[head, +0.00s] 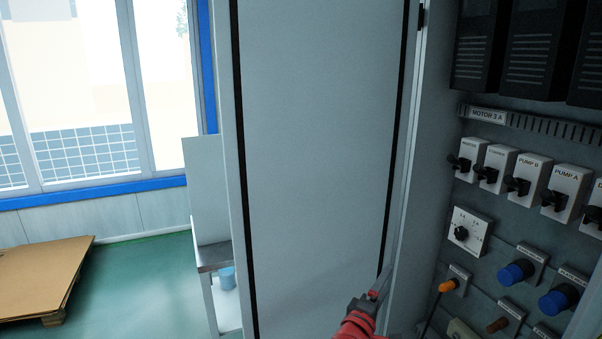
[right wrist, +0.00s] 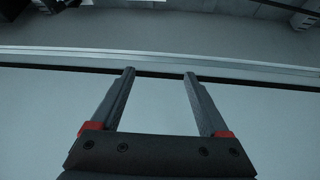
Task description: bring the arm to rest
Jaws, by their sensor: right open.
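My right gripper (head: 375,288) is at the bottom of the head view, in front of the right edge of the open cabinet door (head: 320,130). In the right wrist view my right gripper (right wrist: 160,74) has its two fingers apart with nothing between them. The fingertips point at the door's dark edge seal (right wrist: 255,80); I cannot tell whether they touch it. My left gripper is not in view.
The open cabinet at right holds a panel with black rotary switches (head: 517,186), a dial (head: 461,233), blue knobs (head: 515,271) and an orange knob (head: 447,286). Cardboard (head: 40,277) lies on a pallet at left. The green floor (head: 140,285) between is clear.

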